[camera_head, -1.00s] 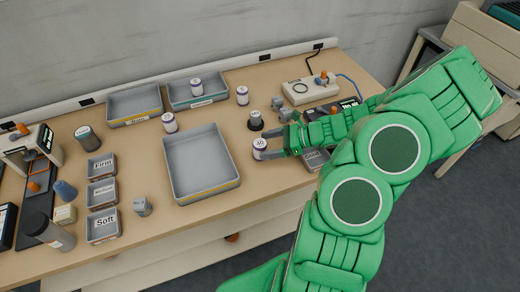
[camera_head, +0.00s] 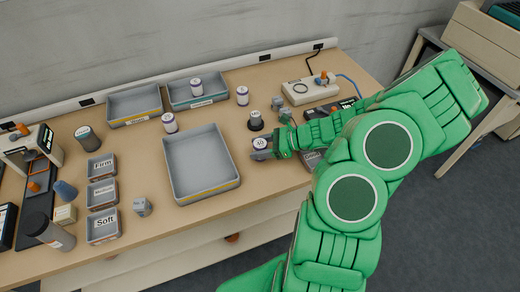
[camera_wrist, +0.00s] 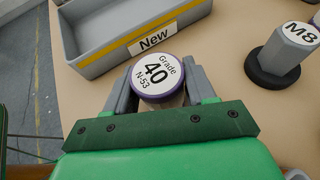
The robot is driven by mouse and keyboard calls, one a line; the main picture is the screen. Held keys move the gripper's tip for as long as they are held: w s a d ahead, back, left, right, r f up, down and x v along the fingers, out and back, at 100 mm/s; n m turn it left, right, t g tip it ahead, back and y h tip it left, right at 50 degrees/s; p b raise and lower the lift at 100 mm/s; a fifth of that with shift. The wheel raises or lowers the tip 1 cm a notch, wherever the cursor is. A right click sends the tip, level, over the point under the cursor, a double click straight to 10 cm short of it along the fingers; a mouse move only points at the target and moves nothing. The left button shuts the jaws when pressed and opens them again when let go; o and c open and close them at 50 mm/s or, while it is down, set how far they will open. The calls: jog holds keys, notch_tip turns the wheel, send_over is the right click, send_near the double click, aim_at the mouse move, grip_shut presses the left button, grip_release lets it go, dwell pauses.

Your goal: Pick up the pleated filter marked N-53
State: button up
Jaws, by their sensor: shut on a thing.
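The pleated filter marked N-53 (camera_wrist: 156,78) has a purple rim and a white top reading "Grade 40 N-53". It stands between the fingers of my gripper (camera_wrist: 160,92) in the wrist view, one finger on each side. My gripper is shut on it. In the head view the filter (camera_head: 260,143) is at the right of the large grey tray, and my gripper (camera_head: 262,152) covers its lower body. I cannot tell whether its base touches the table.
A grey tray labelled New (camera_wrist: 110,50) lies just beyond the filter. A grey hex piece marked M8 (camera_wrist: 290,45) on a black base stands to the right. Similar purple-rimmed filters (camera_head: 242,96) stand further back. Small labelled bins (camera_head: 102,195) are at the left.

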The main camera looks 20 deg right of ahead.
aim_at(259, 143)
jog(key=shift+r, duration=5)
